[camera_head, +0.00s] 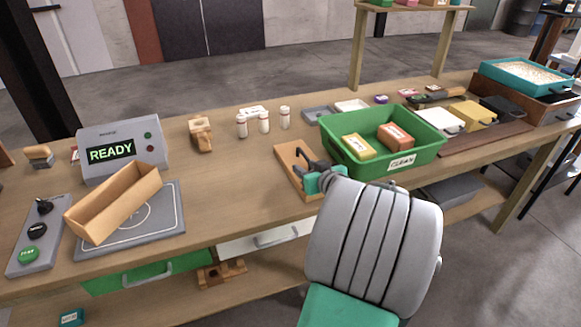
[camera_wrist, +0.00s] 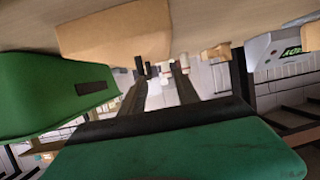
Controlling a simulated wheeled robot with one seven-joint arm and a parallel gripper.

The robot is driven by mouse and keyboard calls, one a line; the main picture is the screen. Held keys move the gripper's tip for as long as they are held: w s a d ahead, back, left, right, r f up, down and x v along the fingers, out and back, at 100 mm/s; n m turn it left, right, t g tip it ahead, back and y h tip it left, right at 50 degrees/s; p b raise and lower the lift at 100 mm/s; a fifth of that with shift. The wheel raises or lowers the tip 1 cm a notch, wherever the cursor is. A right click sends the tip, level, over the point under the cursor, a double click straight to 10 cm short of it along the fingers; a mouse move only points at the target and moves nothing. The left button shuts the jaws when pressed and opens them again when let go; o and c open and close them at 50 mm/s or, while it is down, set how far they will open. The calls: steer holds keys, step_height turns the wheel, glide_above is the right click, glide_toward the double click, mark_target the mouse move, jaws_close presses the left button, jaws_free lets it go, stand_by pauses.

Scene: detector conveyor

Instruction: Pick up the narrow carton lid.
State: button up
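A flat, narrow tan piece that looks like the carton lid (camera_head: 290,157) lies on the workbench, just left of the green bin. My gripper (camera_head: 314,162) is over its right part, and its fingers and wrist hide some of it. In the wrist view, which is upside down, the tan piece (camera_wrist: 115,35) lies on the bench side of the fingers. My gripper (camera_wrist: 160,72) is open there, with background showing between its two dark fingers. I cannot tell whether a finger touches the piece. An open, narrow tan carton (camera_head: 118,198) sits tilted on the grey scale plate.
The green bin (camera_head: 437,147), holding a yellow box (camera_head: 357,147) and an orange box (camera_head: 396,136), stands close right of my gripper. White bottles (camera_head: 264,122) stand behind. A grey detector (camera_head: 122,150) reads READY at left. Bare benchtop (camera_head: 225,195) lies between carton and tan piece.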

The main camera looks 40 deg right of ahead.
mark_target(307, 158)
steer(key=shift+s+d+f+t+h, duration=0.1)
steer(key=shift+s+d+t+h, duration=0.05)
steer(key=shift+d, duration=0.5)
steer(key=shift+s+d+t+h, duration=0.15)
steer(key=shift+d, duration=0.45)
steer(key=x, duration=0.2)
steer(key=p+x, duration=0.1)
steer(key=x, duration=0.5)
steer(key=shift+w+r, duration=0.1)
steer(key=shift+r, duration=0.3)
jaws_close()
